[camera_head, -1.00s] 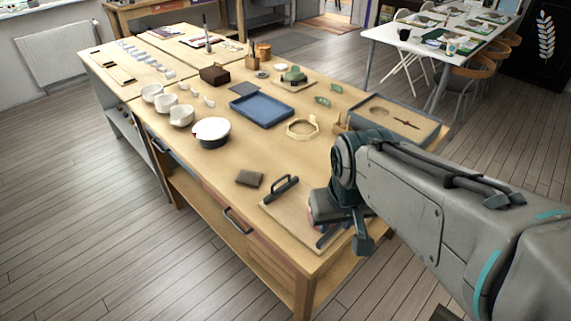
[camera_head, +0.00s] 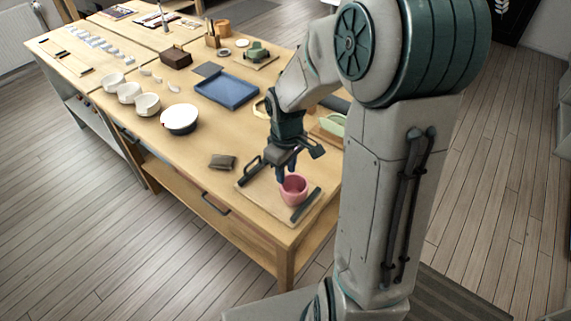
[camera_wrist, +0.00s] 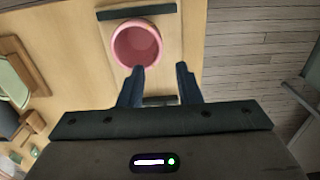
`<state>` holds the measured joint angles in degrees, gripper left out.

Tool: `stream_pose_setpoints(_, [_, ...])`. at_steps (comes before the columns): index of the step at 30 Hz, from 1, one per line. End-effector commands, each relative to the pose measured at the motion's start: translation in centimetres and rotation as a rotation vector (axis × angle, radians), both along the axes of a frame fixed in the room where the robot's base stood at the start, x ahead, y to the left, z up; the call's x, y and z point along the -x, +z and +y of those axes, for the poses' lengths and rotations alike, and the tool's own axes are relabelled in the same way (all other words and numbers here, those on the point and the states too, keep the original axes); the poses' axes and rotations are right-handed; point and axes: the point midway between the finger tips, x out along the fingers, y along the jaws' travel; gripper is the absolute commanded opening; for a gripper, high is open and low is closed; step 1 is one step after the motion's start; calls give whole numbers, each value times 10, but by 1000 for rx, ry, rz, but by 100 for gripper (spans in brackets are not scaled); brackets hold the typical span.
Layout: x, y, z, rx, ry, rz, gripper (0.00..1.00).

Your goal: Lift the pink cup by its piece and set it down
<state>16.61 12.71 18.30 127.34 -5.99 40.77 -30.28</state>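The pink cup (camera_head: 293,193) stands upright on a wooden board at the table's near corner. In the wrist view I look into its round mouth (camera_wrist: 137,46), which looks empty. My gripper (camera_head: 287,171) points down just behind the cup. In the wrist view its two dark fingers (camera_wrist: 160,69) are apart with nothing held between them. The left fingertip overlaps the cup's near rim there; I cannot tell whether it touches. I cannot make out a separate piece on the cup.
The board (camera_head: 258,202) carries a dark bar (camera_head: 306,206) beside the cup. A grey-brown block (camera_head: 222,161) lies left of it. A white bowl (camera_head: 179,119) and a blue tray (camera_head: 227,90) stand farther back. Bare tabletop lies around the block.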

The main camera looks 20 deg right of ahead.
Motion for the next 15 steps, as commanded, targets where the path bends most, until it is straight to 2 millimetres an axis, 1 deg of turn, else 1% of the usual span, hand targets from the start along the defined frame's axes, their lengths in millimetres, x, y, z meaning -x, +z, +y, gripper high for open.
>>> stream_pose_setpoints(15, [0, -38, 0, 1, -1, -1, 31])
